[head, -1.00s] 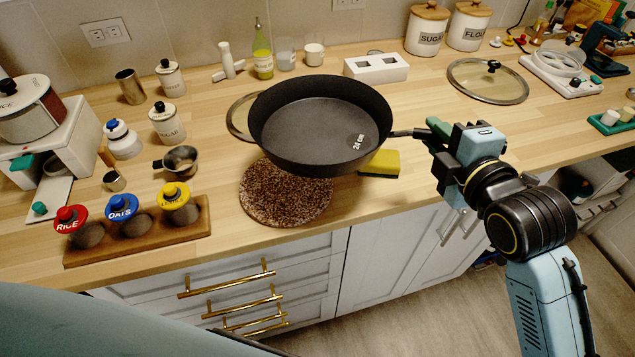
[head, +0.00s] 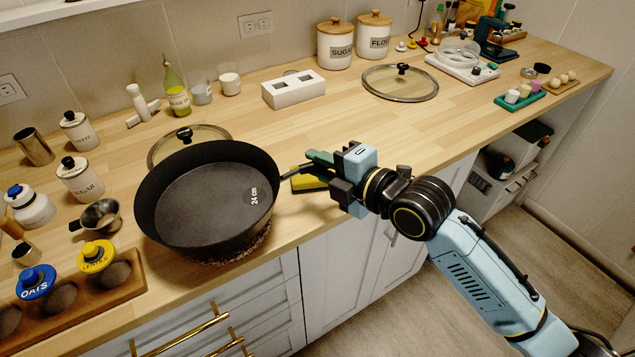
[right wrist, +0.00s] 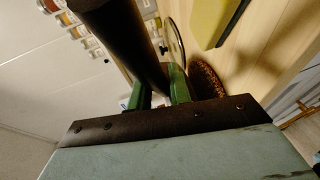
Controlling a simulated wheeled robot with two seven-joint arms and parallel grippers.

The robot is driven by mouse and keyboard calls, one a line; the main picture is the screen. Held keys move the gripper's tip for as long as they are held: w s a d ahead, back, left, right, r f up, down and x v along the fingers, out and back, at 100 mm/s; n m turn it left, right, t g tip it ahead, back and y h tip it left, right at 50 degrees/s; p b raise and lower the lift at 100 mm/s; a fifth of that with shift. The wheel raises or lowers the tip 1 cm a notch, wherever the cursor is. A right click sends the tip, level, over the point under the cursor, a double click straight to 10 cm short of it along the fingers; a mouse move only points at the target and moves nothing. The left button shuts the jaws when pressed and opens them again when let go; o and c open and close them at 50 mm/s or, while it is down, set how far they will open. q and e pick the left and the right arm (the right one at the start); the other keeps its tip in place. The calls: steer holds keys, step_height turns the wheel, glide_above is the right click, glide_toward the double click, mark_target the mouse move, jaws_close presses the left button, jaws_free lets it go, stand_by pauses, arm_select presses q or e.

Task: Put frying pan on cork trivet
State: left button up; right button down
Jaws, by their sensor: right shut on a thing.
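I cannot tell whether the pan touches the trivet. My right gripper (head: 314,166) is shut on the pan's handle, to the right of the pan. In the right wrist view, the dark handle (right wrist: 125,40) runs up from the green fingers (right wrist: 158,92), and part of the trivet (right wrist: 207,80) shows to their right. My left gripper is out of view.
A yellow sponge (head: 310,181) lies under the right gripper. A glass lid (head: 185,138) lies behind the pan. A small metal pot (head: 101,216) and the jar rack (head: 125,285) stand close on the left. The counter right of the white block (head: 293,90) has free room.

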steer(key=shift+f+b, duration=0.35)
steer(key=shift+f, duration=1.45)
steer(key=c, duration=1.3)
jaws_free()
steer(key=shift+f, duration=0.15)
steer(key=v, duration=1.2)
steer(key=shift+p, duration=0.35)
